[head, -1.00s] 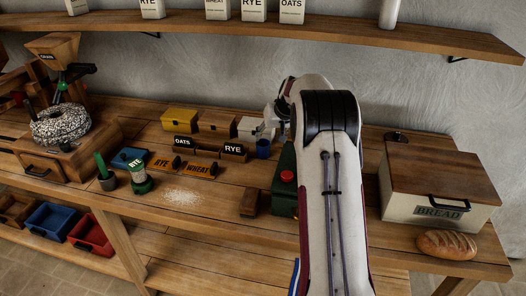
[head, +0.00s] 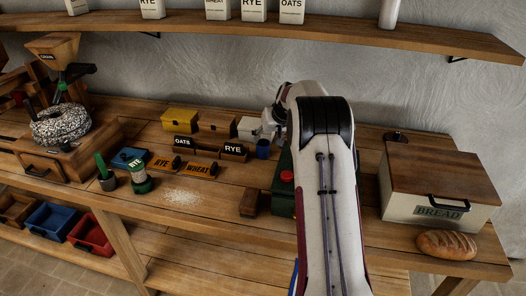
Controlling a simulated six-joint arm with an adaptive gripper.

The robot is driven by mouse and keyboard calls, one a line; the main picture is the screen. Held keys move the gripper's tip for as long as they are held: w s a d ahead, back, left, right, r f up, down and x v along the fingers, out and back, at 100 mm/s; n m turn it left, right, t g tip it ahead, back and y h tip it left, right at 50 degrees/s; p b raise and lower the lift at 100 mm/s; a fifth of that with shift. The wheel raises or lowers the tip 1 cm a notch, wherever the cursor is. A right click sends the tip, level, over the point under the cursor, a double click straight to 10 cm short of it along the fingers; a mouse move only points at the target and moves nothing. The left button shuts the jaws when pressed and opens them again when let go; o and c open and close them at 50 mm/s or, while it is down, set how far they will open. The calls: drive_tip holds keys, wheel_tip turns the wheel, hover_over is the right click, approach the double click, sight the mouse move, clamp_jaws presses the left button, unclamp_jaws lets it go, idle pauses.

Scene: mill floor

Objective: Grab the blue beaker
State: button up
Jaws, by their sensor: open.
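The blue beaker (head: 263,149) is a small blue cup standing upright on the bench, just right of the black RYE sign. My gripper (head: 267,126) shows only as a small grey-white shape at the end of my arm, above and slightly behind the beaker in the picture. It is open, with no object seen in it. Its fingertips are too small and too covered by my arm to make out. I see a gap between it and the beaker, but cannot tell the distance in depth.
A white box (head: 247,128), a wooden box and a yellow box (head: 179,120) stand behind the signs. A green case with a red button (head: 286,176) stands right of the beaker, partly behind my arm. A wooden block (head: 249,203) and spilled flour (head: 181,196) lie in front.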

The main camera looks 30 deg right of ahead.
sight(263, 144)
drive_tip(key=shift+a+x, duration=0.1)
drive_tip(key=shift+x, duration=0.75)
drive_tip(key=shift+a+x, duration=0.15)
drive_tip(key=shift+x, duration=1.65)
drive_tip(key=shift+s, duration=0.1)
drive_tip(key=c, duration=1)
